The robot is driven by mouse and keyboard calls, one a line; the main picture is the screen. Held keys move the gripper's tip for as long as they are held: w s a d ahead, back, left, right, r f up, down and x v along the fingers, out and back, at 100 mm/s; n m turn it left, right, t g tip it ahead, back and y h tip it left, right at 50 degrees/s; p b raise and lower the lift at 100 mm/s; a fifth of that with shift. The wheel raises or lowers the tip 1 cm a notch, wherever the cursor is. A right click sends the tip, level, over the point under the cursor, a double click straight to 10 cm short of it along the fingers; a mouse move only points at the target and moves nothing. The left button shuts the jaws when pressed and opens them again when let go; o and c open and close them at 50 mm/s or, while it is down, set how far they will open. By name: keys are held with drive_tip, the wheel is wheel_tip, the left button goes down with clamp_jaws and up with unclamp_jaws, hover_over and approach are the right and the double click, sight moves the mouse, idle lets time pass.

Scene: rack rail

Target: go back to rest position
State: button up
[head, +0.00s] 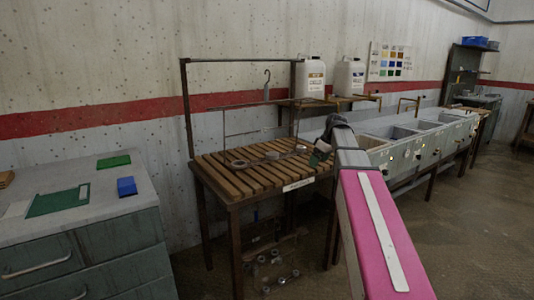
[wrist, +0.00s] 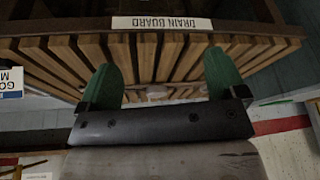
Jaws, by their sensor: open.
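My gripper (wrist: 163,85) shows in the wrist view with its two green fingers spread apart and nothing between them. In the head view my arm reaches out over the right front of the slatted table, and my gripper (head: 318,155) is mostly hidden behind the wrist. A metal rack frame with a hanging hook (head: 267,85) rises above the table. Several small ring-like parts (head: 240,164) lie on the slats.
A row of sink tanks (head: 420,140) runs to the right. Two white jugs (head: 311,77) stand behind. Several parts lie under the table. The floor (head: 480,230) at right is clear.

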drive_tip(key=s+a+f+m+h, duration=0.1)
drive_tip(key=s+f+m, duration=0.2)
drive_tip(key=s+f, duration=0.5)
drive_tip(key=s+a+f+m+g+h, duration=0.1)
drive_tip(key=s+f+m, duration=0.2)
drive_tip(key=s+f, duration=0.5)
drive_tip(key=s+a+f+m+g+h, duration=0.1)
drive_tip(key=s+f+m, duration=0.3)
drive_tip(key=f, duration=1.3)
drive_tip(key=s, duration=0.4)
drive_tip(key=shift+s, duration=0.2)
